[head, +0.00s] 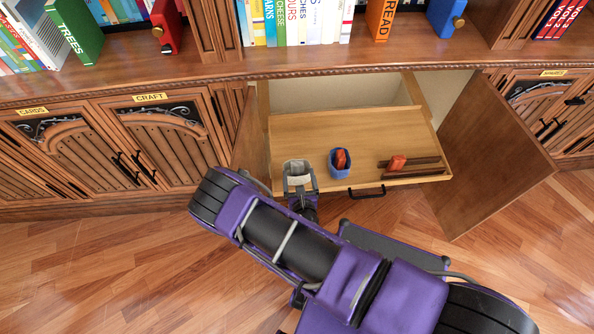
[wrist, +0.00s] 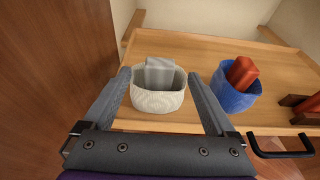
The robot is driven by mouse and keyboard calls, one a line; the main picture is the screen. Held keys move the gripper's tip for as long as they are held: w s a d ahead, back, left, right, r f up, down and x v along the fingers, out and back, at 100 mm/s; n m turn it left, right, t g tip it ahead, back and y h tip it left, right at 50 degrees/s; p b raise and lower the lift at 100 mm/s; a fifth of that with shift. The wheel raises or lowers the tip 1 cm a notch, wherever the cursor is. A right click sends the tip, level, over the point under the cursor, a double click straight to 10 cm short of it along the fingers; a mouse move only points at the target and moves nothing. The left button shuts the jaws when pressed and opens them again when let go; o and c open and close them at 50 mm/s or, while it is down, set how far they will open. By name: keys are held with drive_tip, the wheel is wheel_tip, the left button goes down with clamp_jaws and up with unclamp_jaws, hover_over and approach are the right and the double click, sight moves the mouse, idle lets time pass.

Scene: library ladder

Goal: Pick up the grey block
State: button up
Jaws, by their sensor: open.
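The grey block (wrist: 160,74) stands in a white cup-like container (wrist: 157,100) on the wooden pull-out shelf (wrist: 200,50), its top above the rim in the wrist view. My gripper (wrist: 163,78) is open. Its two fingers reach forward on the left and right of the white container, with the block between them. I cannot tell whether the fingers touch the container. In the head view my gripper (head: 299,172) covers the container's place at the shelf's front left, and the block is hard to make out.
A blue container (head: 339,163) with a red block (head: 341,158) stands right of my gripper. Another red block (head: 397,162) lies between dark rails farther right. Open cabinet doors flank the shelf, with the right door (head: 490,150) swung wide. A black handle (head: 366,191) is on the shelf front.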

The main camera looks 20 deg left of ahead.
sight(297, 168)
drive_tip(key=shift+f+b+x, duration=0.2)
drive_tip(key=shift+b+x, duration=0.25)
drive_tip(key=shift+x, duration=2.55)
drive_tip(key=shift+s, duration=0.1)
clamp_jaws()
